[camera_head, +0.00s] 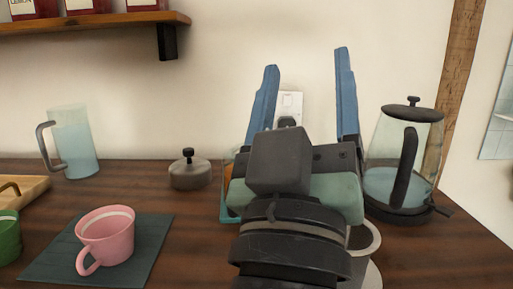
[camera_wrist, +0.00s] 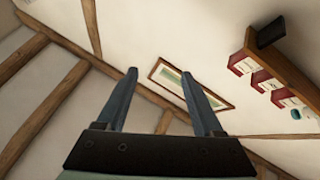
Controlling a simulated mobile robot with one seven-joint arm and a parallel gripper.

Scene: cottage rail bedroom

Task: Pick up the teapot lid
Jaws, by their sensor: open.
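A low round grey piece with a black knob (camera_head: 190,172) sits on the wooden counter, left of my gripper; it looks like a lid, but I cannot tell for certain that it is the teapot lid. A glass kettle (camera_head: 405,160) with a black handle and a black knobbed lid (camera_head: 412,113) on top stands at the right. My gripper (camera_head: 307,65) points up, with its two blue fingers wide apart and nothing between them. In the wrist view the empty fingers (camera_wrist: 168,88) face the ceiling and wall. My arm hides the counter's middle.
A pink cup (camera_head: 105,238) stands on a dark mat (camera_head: 48,262) at front left. A glass pitcher (camera_head: 75,145), a wooden tray (camera_head: 30,187) and a green cup (camera_head: 8,236) are further left. A wall shelf (camera_head: 100,20) with red boxes hangs upper left. Counter around the grey piece is clear.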

